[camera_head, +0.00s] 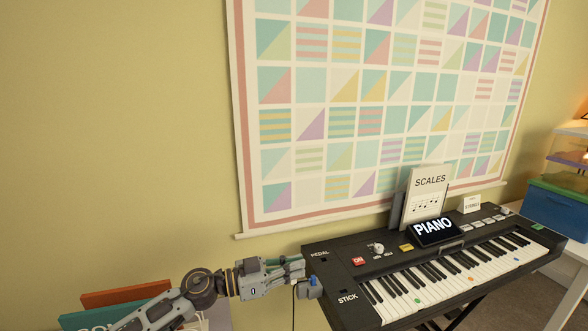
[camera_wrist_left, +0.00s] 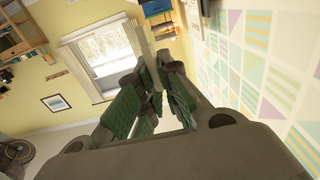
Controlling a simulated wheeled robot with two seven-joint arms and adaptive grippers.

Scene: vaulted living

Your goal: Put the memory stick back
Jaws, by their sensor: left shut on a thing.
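The keyboard (camera_head: 345,275) stands at the lower right in the head view, with a "STICK" label and a "PEDAL" label at its left end. The blue memory stick (camera_head: 313,288) is by the keyboard's left edge, close to the "STICK" label; whether it touches the port I cannot tell. My left gripper (camera_head: 298,271) comes in from the left and is shut on the stick at its fingertips. The left wrist view shows the gripper's green-padded fingers (camera_wrist_left: 160,95) close together; the stick is not clear there. My right gripper is not in view.
A dark cable (camera_head: 293,308) hangs below my left gripper. Folders or books (camera_head: 125,297) stand at the lower left. A "SCALES" sheet (camera_head: 428,195) and a "PIANO" display (camera_head: 434,230) are on the keyboard. A blue box (camera_head: 556,208) is at the right. A patterned hanging covers the wall.

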